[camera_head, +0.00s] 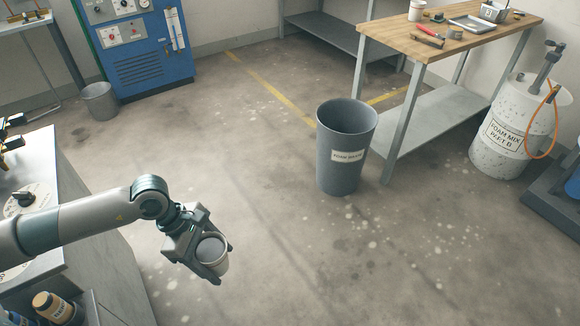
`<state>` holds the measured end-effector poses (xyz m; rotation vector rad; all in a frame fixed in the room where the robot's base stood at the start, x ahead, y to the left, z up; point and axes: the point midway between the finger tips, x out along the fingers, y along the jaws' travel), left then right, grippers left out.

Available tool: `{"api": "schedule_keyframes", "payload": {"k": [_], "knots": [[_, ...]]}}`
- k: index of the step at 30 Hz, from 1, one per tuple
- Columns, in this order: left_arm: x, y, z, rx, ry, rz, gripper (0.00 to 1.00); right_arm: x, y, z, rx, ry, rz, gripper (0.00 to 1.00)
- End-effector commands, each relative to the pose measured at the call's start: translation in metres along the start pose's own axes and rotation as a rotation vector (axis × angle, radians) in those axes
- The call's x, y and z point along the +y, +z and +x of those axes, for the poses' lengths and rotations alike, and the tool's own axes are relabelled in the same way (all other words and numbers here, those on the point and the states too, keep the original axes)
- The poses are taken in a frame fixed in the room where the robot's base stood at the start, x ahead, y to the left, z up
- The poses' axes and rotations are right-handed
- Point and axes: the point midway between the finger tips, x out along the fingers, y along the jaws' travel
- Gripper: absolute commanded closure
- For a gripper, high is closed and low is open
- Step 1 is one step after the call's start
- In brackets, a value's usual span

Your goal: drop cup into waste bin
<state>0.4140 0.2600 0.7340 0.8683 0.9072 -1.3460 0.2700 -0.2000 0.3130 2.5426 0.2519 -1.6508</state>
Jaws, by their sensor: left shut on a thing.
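My left gripper (193,262) is shut on a white cup (224,265) with grey contents showing at its open top. It holds the cup roughly upright over open floor, in the lower left of the head view. The waste bin (340,172) is a tall dark grey, open-topped bin with a white label. It stands on the floor right of centre, up and to the right of the cup and clearly apart from it. The inside bottom of the bin is hidden. My right gripper does not show.
A wooden-topped workbench (470,40) with tools stands behind the bin on the right. A white drum (495,150) with an orange hose is at far right. A grey cabinet (90,255) is at left. A small bin (99,104) stands beside a blue machine (140,60). The middle floor is clear.

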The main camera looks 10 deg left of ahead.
Motion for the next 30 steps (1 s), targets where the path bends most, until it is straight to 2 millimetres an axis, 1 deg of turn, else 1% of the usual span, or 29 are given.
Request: {"api": "schedule_keyframes", "payload": {"k": [1,8,15,18,21,24,27,30], "knots": [[0.002,0.005,0.001,-0.002,-0.03,0.071,0.6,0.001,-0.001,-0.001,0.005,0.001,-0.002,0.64],[0.003,0.022,0.004,-0.001,-0.212,0.483,0.6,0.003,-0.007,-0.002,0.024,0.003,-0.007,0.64],[0.004,0.045,0.002,0.003,-0.438,0.985,0.6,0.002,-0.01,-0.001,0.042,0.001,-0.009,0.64],[0.004,0.052,-0.001,0.006,-0.524,1.172,0.6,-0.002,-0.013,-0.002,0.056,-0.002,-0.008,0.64],[0.004,0.059,-0.003,0.005,-0.589,1.319,0.6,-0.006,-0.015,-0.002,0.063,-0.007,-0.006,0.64],[0.005,0.062,-0.005,0.005,-0.633,1.413,0.6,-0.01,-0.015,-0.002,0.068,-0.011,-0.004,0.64],[0.004,0.064,-0.006,0.004,-0.656,1.462,0.6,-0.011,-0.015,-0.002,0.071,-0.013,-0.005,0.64],[0.004,0.065,-0.006,0.004,-0.661,1.475,0.6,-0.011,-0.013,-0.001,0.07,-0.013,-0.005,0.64]]}}
